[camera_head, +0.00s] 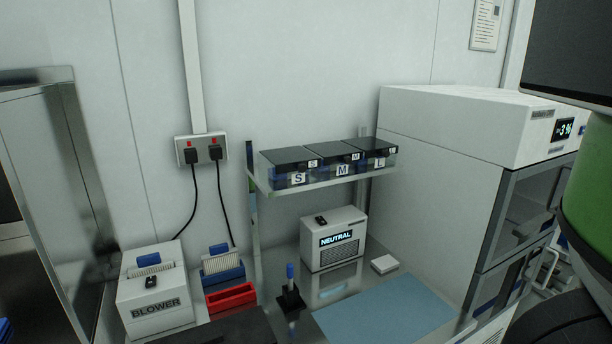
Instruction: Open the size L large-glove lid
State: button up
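The size L glove box (378,168) stands at the right end of a wall shelf, with a white "L" label on its front. Its dark lid (369,147) lies flat and looks shut. The M box (342,172) stands to its left, and the S box (292,180) at the left end; their dark lids also look shut. Blue contents show dimly through the box fronts. My gripper is not in view, so its distance from the L lid and its opening cannot be seen.
Below the shelf (320,184) are a "NEUTRAL" unit (332,238), a blue mat (385,310), a red tray (231,299) and a "BLOWER" box (155,300). A tall white cabinet (440,150) stands close right of the L box. The space before the shelf looks free.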

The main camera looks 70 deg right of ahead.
aim_at(373, 147)
jog(key=k+l+z, duration=0.15)
jog(key=k+z, duration=0.3)
jog(key=k, duration=0.2)
jog(key=i+j+z, duration=0.1)
jog(key=z, duration=0.3)
jog(key=j+z, duration=0.55)
jog(key=z, duration=0.25)
jog(key=i, duration=0.5)
